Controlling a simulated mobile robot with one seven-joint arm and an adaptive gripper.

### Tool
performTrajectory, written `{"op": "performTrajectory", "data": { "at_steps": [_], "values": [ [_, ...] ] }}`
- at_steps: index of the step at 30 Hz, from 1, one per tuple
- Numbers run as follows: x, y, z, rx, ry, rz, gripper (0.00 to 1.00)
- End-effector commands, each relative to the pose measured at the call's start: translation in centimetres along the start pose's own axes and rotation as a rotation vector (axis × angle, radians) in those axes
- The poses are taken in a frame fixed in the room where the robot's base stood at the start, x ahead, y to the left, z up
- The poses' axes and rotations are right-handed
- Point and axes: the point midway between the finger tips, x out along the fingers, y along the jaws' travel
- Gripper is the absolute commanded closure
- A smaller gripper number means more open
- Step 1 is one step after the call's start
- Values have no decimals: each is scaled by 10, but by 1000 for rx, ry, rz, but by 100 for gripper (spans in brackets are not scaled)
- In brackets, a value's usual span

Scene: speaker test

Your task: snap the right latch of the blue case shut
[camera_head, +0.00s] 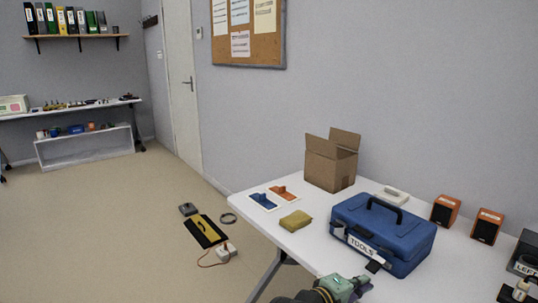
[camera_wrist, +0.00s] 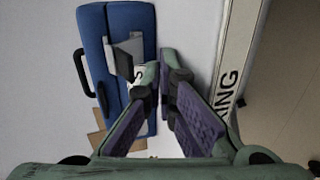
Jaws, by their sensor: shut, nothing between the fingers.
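The blue case (camera_head: 385,233) is closed on the white table, its black handle (camera_head: 384,208) on the lid and a "TOOLS" label on its front. The right latch (camera_head: 374,266) is a dark flap that sticks out from the front. In the wrist view the blue case (camera_wrist: 95,50) is at left, and the right latch (camera_wrist: 122,62) shows a dark flap beside a grey plate. The left latch (camera_head: 338,231) is grey; I cannot tell its state. My gripper (camera_head: 360,281) is shut and empty, in front of the case near the right latch. In the wrist view my gripper (camera_wrist: 160,64) appears apart from the flap.
A cardboard box (camera_head: 331,163), a yellow sponge-like block (camera_head: 296,220) and blue and orange pieces on white cards stand left of the case. Two orange speakers (camera_head: 445,210) and a dark bin (camera_head: 524,257) are at right. The table's front edge (camera_wrist: 241,55) is close.

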Motion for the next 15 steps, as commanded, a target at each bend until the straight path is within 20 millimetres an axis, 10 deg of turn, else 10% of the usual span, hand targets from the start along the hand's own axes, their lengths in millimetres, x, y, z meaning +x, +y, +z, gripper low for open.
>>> {"op": "performTrajectory", "data": {
  "at_steps": [15],
  "values": [
    [9, 7, 0, 0, -1, 0, 100]
  ]
}}
